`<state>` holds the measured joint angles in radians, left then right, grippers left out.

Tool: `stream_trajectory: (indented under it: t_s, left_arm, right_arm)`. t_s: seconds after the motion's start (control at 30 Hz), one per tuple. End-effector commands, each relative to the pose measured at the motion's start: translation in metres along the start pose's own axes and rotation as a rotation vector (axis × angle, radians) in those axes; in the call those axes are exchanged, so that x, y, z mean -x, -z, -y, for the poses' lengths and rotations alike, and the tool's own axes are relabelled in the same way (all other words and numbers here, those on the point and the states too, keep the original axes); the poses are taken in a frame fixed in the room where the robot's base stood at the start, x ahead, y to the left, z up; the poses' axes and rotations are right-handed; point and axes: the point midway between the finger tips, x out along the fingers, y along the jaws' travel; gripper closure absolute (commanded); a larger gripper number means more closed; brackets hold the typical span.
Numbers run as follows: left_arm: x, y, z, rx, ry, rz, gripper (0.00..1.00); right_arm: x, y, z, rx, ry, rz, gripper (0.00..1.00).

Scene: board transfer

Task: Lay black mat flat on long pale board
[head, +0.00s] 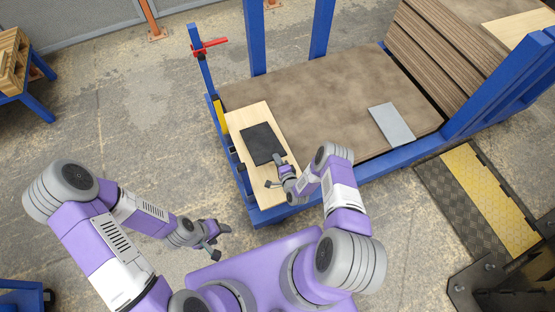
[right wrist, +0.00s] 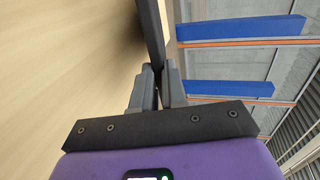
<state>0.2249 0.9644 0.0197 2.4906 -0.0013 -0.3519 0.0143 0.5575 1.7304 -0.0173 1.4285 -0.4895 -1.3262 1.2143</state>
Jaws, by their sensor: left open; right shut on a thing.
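The long pale board (head: 243,112) lies along the left end of the blue-framed platform. The black mat (head: 262,143) is over the middle of the board and looks flat from above; I cannot tell whether all of it touches the board. My right gripper (head: 279,172) is shut on the mat's near edge. In the right wrist view the mat (right wrist: 151,30) shows nearly edge-on between the fingers (right wrist: 158,82), with the pale board (right wrist: 70,60) beside it. My left gripper (head: 220,237) is open and empty, off the board at the lower left.
A grey plate (head: 391,124) lies on the brown platform (head: 310,95) to the right. A blue post with a red handle (head: 209,46) stands at the platform's far left corner. Stacked brown boards (head: 440,50) are at the back right.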

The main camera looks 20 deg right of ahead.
Motion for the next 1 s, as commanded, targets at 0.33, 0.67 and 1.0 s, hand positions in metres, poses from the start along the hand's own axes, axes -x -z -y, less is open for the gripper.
stream_trajectory:
  t_s: [0.33,0.67,1.0]
  left_arm:
    - [-0.0041,0.0002,0.0014,0.000,0.000,0.000,0.42]
    - [-0.0041,0.0002,0.0015,0.000,0.000,0.000,0.42]
    - [-0.0041,0.0002,0.0015,0.000,0.000,0.000,0.42]
  right_arm:
    - [-0.0025,0.0005,-0.0039,0.000,0.005,-0.001,1.00]
    - [-0.0028,0.0005,-0.0058,0.000,0.005,-0.001,1.00]
    - [-0.0039,0.0004,-0.0101,0.000,0.004,0.000,0.80]
